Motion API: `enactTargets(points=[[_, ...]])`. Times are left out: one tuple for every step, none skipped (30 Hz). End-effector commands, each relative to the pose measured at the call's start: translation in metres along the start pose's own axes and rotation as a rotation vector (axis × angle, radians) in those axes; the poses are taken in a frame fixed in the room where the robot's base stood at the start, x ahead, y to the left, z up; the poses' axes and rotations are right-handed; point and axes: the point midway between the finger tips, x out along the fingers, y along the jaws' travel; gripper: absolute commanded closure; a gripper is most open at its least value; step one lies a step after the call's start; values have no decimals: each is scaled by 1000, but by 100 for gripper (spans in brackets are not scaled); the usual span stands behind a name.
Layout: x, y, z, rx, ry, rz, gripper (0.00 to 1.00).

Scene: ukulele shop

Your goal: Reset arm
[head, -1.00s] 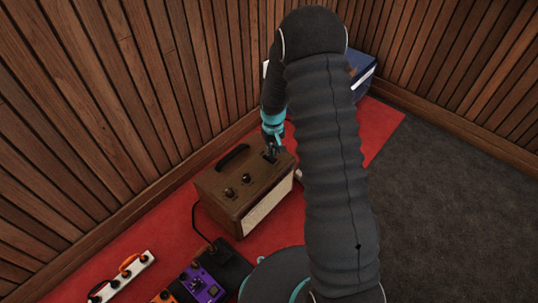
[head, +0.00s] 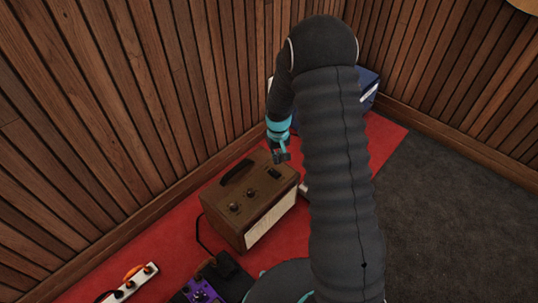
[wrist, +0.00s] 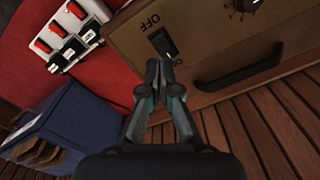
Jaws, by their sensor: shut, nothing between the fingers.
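My gripper (head: 282,157) hangs from my arm just above the top of a brown amplifier (head: 225,208), apart from it. In the wrist view my gripper (wrist: 161,72) has its fingers together with nothing between them. The amplifier's top also fills the upper right of the wrist view (wrist: 205,45). A black rocker switch (wrist: 162,43) marked OFF lies just beyond the fingertips there. It also shows as a dark patch (head: 274,172) near the amplifier's far corner in the head view.
A blue box (wrist: 75,125) stands near the amplifier, and a white strip with red switches (wrist: 48,33) lies on the red mat. Pedals (head: 203,290) and another white strip (head: 130,283) lie in front. Wooden walls close the back; grey carpet (head: 455,210) is clear.

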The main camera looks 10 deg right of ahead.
Motion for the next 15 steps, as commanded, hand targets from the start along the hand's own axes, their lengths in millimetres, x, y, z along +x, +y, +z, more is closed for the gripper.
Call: enactTargets(points=[[0,0,0,0,0,0,100],[0,0,0,0,0,0,100],[0,0,0,0,0,0,100],[0,0,0,0,0,0,100],[0,0,0,1,0,0,100],[0,0,0,4,-2,0,100],[0,0,2,7,-8,-1,100],[0,0,4,12,-16,-2,100],[2,-1,10,18,-37,-4,100],[3,-2,16,22,-54,-5,100],[5,-2,23,25,-72,-7,100],[8,-4,34,29,-101,-9,100],[7,-5,44,33,-121,-11,100],[1,-6,52,38,-135,-12,100],[-7,-6,60,43,-144,-12,100]])
